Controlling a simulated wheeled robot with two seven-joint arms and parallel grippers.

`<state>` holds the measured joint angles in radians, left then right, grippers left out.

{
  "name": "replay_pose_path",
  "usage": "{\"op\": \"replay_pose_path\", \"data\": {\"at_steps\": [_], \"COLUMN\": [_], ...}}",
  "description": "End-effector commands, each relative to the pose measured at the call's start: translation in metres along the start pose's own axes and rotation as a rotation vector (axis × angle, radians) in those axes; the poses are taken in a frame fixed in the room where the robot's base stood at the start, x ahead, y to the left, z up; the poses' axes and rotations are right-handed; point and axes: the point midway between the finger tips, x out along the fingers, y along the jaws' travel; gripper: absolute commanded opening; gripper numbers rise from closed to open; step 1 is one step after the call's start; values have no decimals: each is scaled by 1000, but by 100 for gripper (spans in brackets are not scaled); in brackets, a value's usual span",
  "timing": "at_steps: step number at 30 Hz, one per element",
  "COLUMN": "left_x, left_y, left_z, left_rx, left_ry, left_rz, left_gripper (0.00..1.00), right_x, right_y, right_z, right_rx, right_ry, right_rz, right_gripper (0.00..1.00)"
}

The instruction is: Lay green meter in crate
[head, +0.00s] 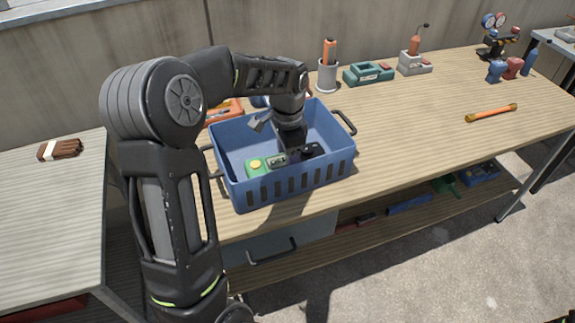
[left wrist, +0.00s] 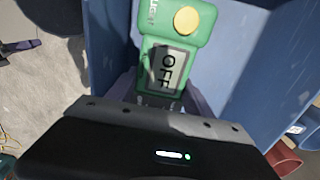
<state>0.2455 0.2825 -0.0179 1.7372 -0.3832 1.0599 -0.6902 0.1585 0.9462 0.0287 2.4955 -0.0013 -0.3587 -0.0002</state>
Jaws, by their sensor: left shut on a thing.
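The green meter (head: 259,167) is inside the blue crate (head: 292,189), low near its front wall, with its yellow dial and grey display facing up. In the left wrist view the meter (left wrist: 205,20) shows a display reading OFF. My left gripper (head: 284,158) reaches down into the crate and is shut on the meter; its fingertips are partly hidden by the meter and my wrist. I cannot tell whether the meter touches the crate floor. The crate wall (left wrist: 262,75) is close beside it in the wrist view.
The crate stands on a wooden bench with black handles at its ends. Behind it are a grey cup (head: 327,76) with an orange-handled tool, a teal device (head: 368,73) and a grey charger (head: 415,64). An orange tube (head: 491,113) lies right. The bench between is clear.

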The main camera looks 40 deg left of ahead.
Motion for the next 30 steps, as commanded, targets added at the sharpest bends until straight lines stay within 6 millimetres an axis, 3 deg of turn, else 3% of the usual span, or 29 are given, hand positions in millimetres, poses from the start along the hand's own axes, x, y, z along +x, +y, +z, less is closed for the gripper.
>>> {"op": "replay_pose_path", "data": {"at_steps": [4,16,17,20,30], "left_x": [17,22,22,22,17], "left_y": [0,0,0,0,0], "left_z": [0,0,0,0,0], "left_rx": [-1,0,0,0,0], "left_ry": [0,1,0,0,0], "left_rz": [1,-1,0,0,0], "left_gripper": [0,0,61,69,69], "right_x": [1,3,2,2,-1], "right_y": [0,1,1,1,0], "right_z": [0,0,0,0,0], "right_rx": [0,0,0,0,0], "right_ry": [0,0,0,0,0], "right_rz": [0,0,0,0,0], "right_gripper": [36,36,36,36,36]}}
